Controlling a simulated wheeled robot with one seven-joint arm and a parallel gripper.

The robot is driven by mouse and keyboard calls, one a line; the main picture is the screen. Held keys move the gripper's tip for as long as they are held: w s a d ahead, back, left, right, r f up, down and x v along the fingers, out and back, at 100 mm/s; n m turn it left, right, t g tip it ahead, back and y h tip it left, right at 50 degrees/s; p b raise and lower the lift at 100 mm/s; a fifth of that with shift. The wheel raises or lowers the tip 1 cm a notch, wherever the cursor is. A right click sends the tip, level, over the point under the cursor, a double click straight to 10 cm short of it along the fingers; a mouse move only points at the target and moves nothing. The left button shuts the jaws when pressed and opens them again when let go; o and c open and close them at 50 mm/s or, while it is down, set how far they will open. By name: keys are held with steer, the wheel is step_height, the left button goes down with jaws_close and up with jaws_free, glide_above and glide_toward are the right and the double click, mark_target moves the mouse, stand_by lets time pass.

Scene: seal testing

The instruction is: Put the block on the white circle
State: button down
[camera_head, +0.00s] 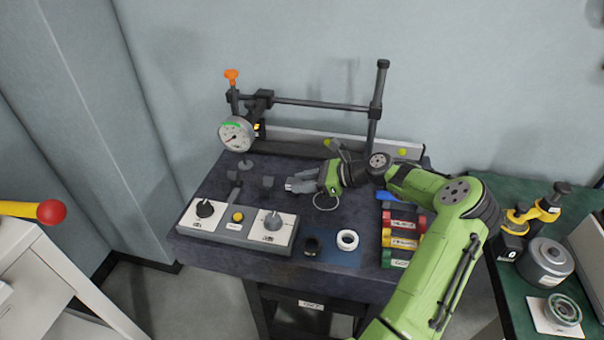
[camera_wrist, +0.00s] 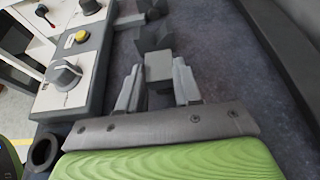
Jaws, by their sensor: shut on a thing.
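My gripper (camera_head: 295,187) is over the middle of the dark bench, pointing left. In the wrist view its two fingers (camera_wrist: 158,82) are shut on a small grey block (camera_wrist: 158,66), which sits between the fingertips. The block is hard to tell from the fingers in the head view. The block is to the left of the circle. The circle does not show in the wrist view.
Dark V-shaped supports (camera_wrist: 152,40) stand just past the block. A control panel (camera_head: 238,229) with knobs lies at the bench's front left. A gauge (camera_head: 236,134) stands behind.

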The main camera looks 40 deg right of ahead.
steer(key=shift+f, duration=0.65)
steer(key=shift+f, duration=0.15)
steer(key=c, duration=0.8)
jaws_free()
steer(key=shift+f, duration=0.1)
